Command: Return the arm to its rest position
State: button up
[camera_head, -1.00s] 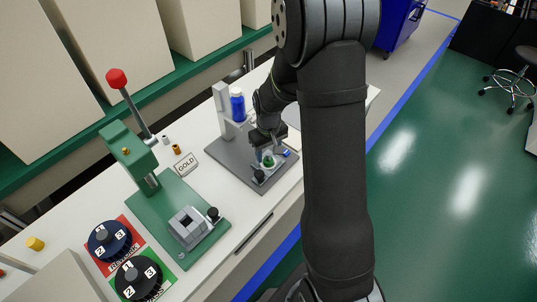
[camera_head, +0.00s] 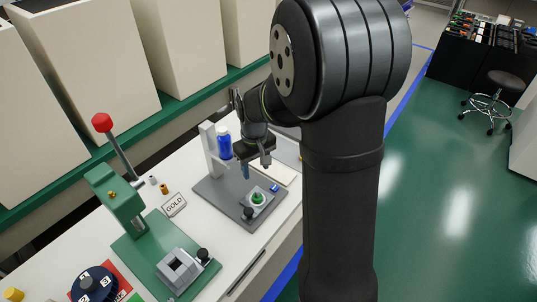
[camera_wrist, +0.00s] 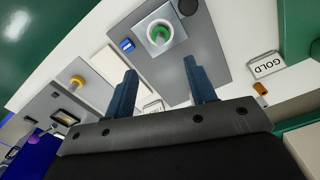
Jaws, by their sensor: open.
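My gripper (camera_head: 256,166) is open and empty above the grey plate (camera_head: 212,190) on the white bench. In the wrist view its two blue-grey fingers (camera_wrist: 160,92) stand wide apart with nothing between them.
A green press (camera_head: 122,205) with a red-knobbed lever (camera_head: 102,122) stands to the left. A GOLD sign (camera_head: 174,205) and a blue bottle (camera_head: 224,143) stand near the grey plate. Tall beige boxes (camera_head: 85,62) line the green shelf behind. Green floor (camera_head: 440,200) is open at the right.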

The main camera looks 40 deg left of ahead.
aim_at(257, 191)
notch_tip(257, 191, down, 12)
jog(key=shift+r, duration=1.35)
